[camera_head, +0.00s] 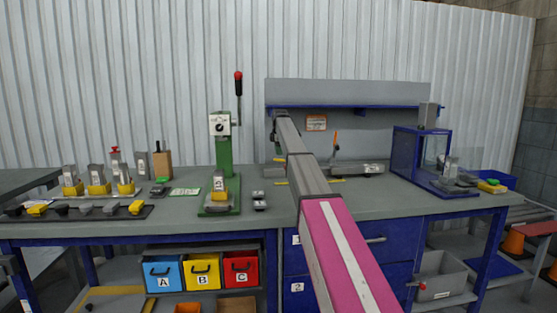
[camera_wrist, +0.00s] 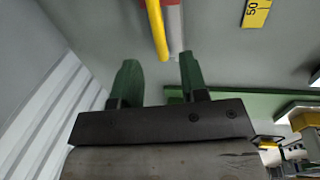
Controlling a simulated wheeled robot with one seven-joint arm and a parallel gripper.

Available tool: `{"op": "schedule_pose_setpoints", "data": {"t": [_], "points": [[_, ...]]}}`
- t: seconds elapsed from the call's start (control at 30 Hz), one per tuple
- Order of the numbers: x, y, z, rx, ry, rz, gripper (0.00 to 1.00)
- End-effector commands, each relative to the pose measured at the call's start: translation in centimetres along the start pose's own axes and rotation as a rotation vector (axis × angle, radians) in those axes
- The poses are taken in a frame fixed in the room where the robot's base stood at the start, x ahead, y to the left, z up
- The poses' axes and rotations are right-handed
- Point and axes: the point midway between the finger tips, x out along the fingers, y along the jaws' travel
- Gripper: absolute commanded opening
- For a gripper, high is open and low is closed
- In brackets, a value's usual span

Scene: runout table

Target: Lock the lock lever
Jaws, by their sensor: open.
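An upright lever with an orange handle (camera_head: 336,137) stands at the back of the bench, right of my arm; I cannot tell for sure that it is the lock lever. In the wrist view my gripper (camera_wrist: 157,72) is open, with its two green fingers apart. A yellow bar (camera_wrist: 156,28) and a grey rod (camera_wrist: 175,25) lie ahead of the gap between the fingertips; no grip on them shows. In the head view my arm reaches over the bench and hides part of what lies behind it.
The grey bench (camera_head: 262,215) has clear room at the front. A green press (camera_head: 224,155) with a red-knobbed lever stands left of my arm. A blue-framed case (camera_head: 402,150) stands to the right. A yellow plate marked 50 (camera_wrist: 257,12) shows in the wrist view.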

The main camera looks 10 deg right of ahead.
Motion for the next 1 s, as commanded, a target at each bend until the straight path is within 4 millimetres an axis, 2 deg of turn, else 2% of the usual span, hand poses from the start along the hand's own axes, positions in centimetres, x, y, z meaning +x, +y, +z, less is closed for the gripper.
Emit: {"op": "schedule_pose_setpoints", "data": {"t": [0.1,0.3,0.6,0.67,0.73,1.0], "points": [[2.3,0.0,0.0,0.0,0.0,-0.001,0.4],[4.5,0.0,0.0,0.0,0.0,0.001,0.4],[4.9,0.0,0.0,0.0,0.0,0.001,0.4],[4.9,0.0,0.0,0.0,0.0,0.001,0.24],[4.9,0.0,0.0,0.0,0.0,0.001,0.01],[4.9,0.0,0.4,0.0,0.0,0.001,0.0]]}}
